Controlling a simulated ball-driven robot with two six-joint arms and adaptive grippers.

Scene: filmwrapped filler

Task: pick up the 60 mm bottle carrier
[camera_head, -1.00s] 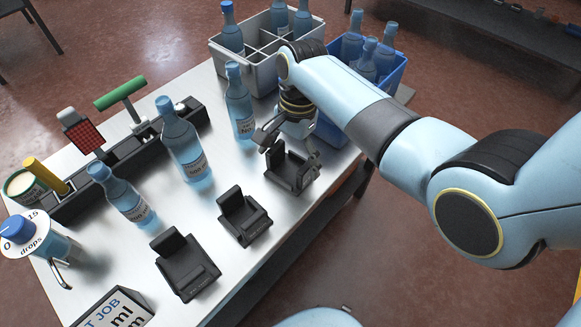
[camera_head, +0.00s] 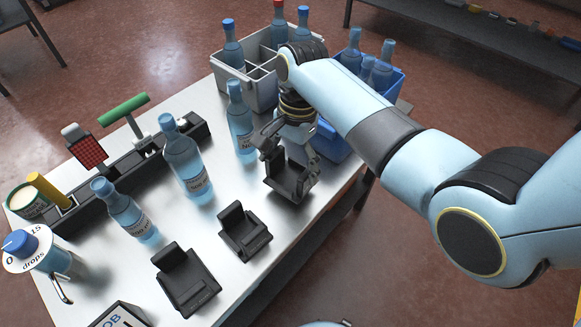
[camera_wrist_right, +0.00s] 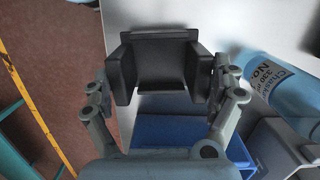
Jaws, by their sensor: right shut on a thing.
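My right gripper (camera_head: 291,158) is shut on a black bottle carrier (camera_head: 291,182) near the table's right edge, with a finger on either side. In the right wrist view, the fingers of my gripper (camera_wrist_right: 163,82) flank the side walls of the carrier (camera_wrist_right: 155,45), which is empty. Two more black carriers stand empty on the table: a middle one (camera_head: 244,232) and a front one (camera_head: 187,282). Their size labels are too small to read. I cannot tell whether the held carrier touches the table. My left gripper is not in view.
Bottles (camera_head: 186,163) stand upright on the table (camera_head: 225,190) left of the carriers. A grey crate (camera_head: 262,92) and a blue crate (camera_head: 333,143) with bottles stand at the back. A black tool rack (camera_head: 115,165) runs along the left. A dispenser (camera_head: 35,250) stands front left.

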